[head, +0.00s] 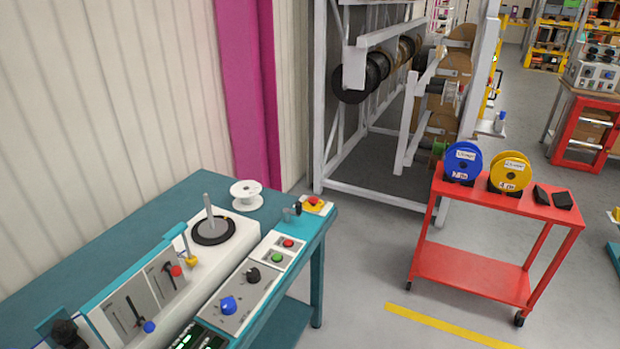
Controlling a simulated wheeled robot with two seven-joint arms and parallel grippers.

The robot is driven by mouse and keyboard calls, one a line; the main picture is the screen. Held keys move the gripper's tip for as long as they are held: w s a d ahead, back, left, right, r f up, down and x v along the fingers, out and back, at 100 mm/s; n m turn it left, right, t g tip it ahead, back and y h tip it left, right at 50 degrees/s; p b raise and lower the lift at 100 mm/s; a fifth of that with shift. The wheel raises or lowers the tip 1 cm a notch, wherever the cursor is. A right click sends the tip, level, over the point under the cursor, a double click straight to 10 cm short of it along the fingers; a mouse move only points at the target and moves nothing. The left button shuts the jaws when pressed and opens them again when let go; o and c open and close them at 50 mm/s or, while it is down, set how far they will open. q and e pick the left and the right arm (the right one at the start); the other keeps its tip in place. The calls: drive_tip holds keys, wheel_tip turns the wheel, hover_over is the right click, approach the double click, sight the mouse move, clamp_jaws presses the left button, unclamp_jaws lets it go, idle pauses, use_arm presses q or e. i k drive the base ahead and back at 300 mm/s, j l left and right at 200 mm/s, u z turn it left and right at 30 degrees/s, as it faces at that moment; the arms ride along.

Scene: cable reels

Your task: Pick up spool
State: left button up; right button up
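A white spool (246,194) sits near the back edge of the teal bench, behind a white machine with a black disc and an upright grey spindle. A blue spool (463,162) and a yellow spool (510,172) stand upright side by side on the red cart, both with white labels. Which spool the task means cannot be told from the view. Neither of my grippers shows in the head view.
The teal bench (120,228) carries a control panel with knobs and levers. The red cart (520,204) also holds black holders (553,196). A grey rack (400,197) with large reels stands behind. Grey floor between bench and cart is clear.

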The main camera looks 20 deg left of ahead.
sight(246, 192)
drive_tip(key=i+l, duration=0.1)
drive_tip(key=i, duration=0.45)
drive_tip(key=i+u, duration=0.1)
drive_tip(key=i, duration=0.45)
drive_tip(key=i+l+u, duration=0.1)
drive_tip(key=i, duration=0.45)
drive_tip(key=i+l+u, duration=0.1)
drive_tip(key=i+u, duration=0.15)
drive_tip(key=u, duration=0.2)
drive_tip(key=i+l+u, duration=0.25)
drive_tip(key=u, duration=0.2)
drive_tip(key=i+l+u, duration=0.2)
drive_tip(key=u, duration=0.25)
drive_tip(key=i+l+u, duration=0.15)
drive_tip(key=l+u, duration=0.35)
drive_tip(key=j, duration=0.1)
